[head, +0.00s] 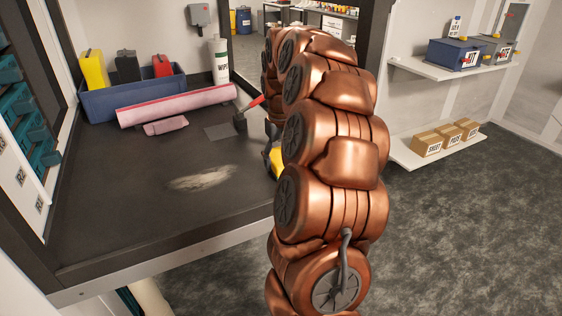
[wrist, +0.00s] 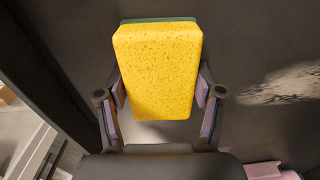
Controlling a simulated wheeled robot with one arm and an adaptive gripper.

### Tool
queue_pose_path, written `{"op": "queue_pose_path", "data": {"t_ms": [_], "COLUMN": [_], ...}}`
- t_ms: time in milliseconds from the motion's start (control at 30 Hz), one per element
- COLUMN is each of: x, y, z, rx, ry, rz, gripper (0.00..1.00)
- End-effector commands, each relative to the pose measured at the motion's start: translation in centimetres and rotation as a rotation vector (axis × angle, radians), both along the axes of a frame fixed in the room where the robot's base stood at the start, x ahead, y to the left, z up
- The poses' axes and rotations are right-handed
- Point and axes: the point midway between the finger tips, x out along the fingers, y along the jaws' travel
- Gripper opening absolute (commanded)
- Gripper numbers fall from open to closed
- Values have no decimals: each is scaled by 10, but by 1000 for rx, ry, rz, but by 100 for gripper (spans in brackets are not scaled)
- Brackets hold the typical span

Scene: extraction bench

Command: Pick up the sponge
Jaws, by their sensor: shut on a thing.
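The sponge is yellow with a thin green layer along its far side. In the wrist view the sponge (wrist: 158,70) sits between the two finger pads of my gripper (wrist: 160,95), which is shut on it. In the head view a small yellow part of the sponge (head: 276,160) shows at the left edge of my copper arm. The rest of it and most of my gripper are hidden behind the arm there. I cannot tell from these views how far the sponge is above the bench.
The dark bench (head: 110,200) has a pale dusty patch (head: 200,178). A blue bin (head: 100,105) with jugs, a pink roll (head: 175,105), a folded pink cloth (head: 166,126), a red-handled brush (head: 242,120) and a wipes canister (head: 219,62) stand toward the back. The front left is clear.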

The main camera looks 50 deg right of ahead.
Motion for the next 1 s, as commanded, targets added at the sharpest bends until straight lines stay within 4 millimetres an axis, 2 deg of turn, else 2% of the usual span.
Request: {"op": "queue_pose_path", "data": {"t_ms": [600,800,1000], "x": [1,1,1], "y": [-1,-1,0], "z": [76,91,96], "rx": [-3,-3,-2], "ry": [-5,-4,-2], "rz": [-1,-1,0], "gripper": [37,37,37]}}
